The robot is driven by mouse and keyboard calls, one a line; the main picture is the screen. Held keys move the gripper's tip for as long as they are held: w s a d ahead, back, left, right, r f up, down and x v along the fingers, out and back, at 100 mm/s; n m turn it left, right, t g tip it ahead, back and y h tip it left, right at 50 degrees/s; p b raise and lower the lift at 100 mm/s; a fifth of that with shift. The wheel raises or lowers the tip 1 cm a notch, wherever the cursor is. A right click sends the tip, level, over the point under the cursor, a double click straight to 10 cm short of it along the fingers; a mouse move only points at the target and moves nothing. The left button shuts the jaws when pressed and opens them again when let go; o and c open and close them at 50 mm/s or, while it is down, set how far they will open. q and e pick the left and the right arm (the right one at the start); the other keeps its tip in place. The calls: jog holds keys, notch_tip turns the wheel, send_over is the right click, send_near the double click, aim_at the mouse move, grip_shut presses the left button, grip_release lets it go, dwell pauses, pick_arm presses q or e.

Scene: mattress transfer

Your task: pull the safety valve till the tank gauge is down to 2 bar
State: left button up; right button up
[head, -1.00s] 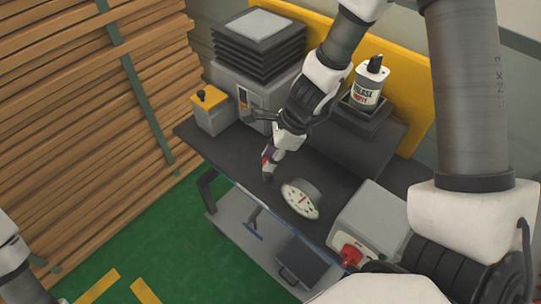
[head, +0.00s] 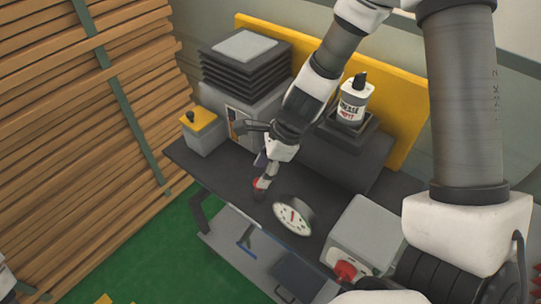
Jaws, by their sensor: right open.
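The round white gauge (head: 292,214) stands on the dark bench, tilted up toward me. Its red needle shows, but the numbers are too small to read. A dark tank-like body (head: 345,160) lies behind it, partly hidden by my right arm. My right gripper (head: 262,181) is open and points down, just left of the gauge and low over the bench. A small red spot (head: 256,184) shows at its fingertips. It may be part of the safety valve, but I cannot tell, nor whether I touch it. My left gripper is out of view.
A grey box with a red knob (head: 345,271) sits at the bench's right front. A grease can (head: 353,101) stands behind the tank. A grey machine (head: 243,95) and a yellow-topped box (head: 203,130) stand at the left rear. Stacked timber (head: 75,130) fills the left.

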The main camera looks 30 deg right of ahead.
jog(key=shift+v, duration=2.8)
